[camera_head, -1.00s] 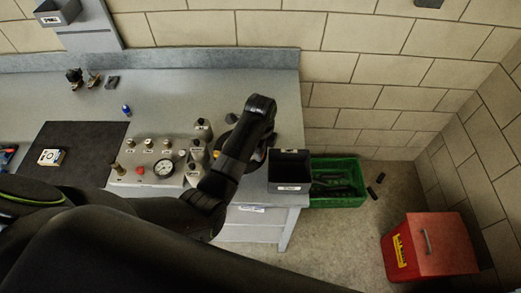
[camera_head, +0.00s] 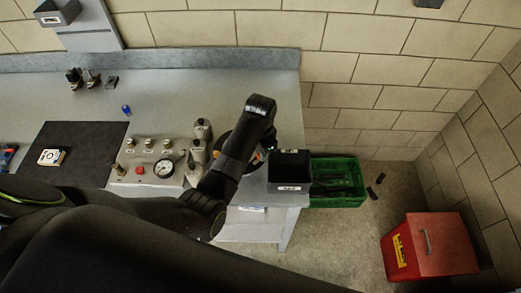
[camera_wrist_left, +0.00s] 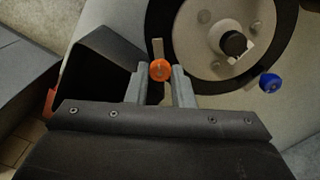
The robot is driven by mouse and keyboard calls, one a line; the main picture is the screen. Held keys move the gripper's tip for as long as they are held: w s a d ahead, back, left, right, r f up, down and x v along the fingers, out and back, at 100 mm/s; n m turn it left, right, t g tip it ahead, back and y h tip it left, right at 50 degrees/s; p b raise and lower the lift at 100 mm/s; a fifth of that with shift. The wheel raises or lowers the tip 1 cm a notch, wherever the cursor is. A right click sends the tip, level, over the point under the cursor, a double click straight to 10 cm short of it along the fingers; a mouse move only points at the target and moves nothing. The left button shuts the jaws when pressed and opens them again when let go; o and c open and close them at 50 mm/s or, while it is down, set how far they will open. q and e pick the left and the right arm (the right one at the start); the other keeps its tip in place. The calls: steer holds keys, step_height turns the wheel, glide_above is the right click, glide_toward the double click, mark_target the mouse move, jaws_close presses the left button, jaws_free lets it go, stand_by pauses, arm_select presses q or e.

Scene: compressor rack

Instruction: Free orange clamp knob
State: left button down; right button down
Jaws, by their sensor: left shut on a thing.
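The orange clamp knob (camera_wrist_left: 160,70) is between the fingertips of my left gripper (camera_wrist_left: 160,85) in the left wrist view. The fingers are shut on its sides. A flat metal bar (camera_wrist_left: 158,48) reaches up from just behind the knob. A round grey plate (camera_wrist_left: 222,42) with a dark ring and a dark central stub lies beside it. A blue knob (camera_wrist_left: 270,82) sits at the ring's lower right, apart from my gripper. In the head view my left arm hides most of this area. My right gripper is not in view.
A black box (camera_head: 290,166) stands at the bench's right edge, close to my left wrist. A panel with a gauge (camera_head: 164,168) and grey cylinders (camera_head: 200,150) are to the left. A green crate (camera_head: 338,200) and red bin (camera_head: 430,247) are on the right.

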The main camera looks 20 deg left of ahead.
arm_select(q)
steer(key=shift+n, duration=0.8)
steer(key=c, duration=1.3)
jaws_free()
steer(key=shift+o, duration=0.2)
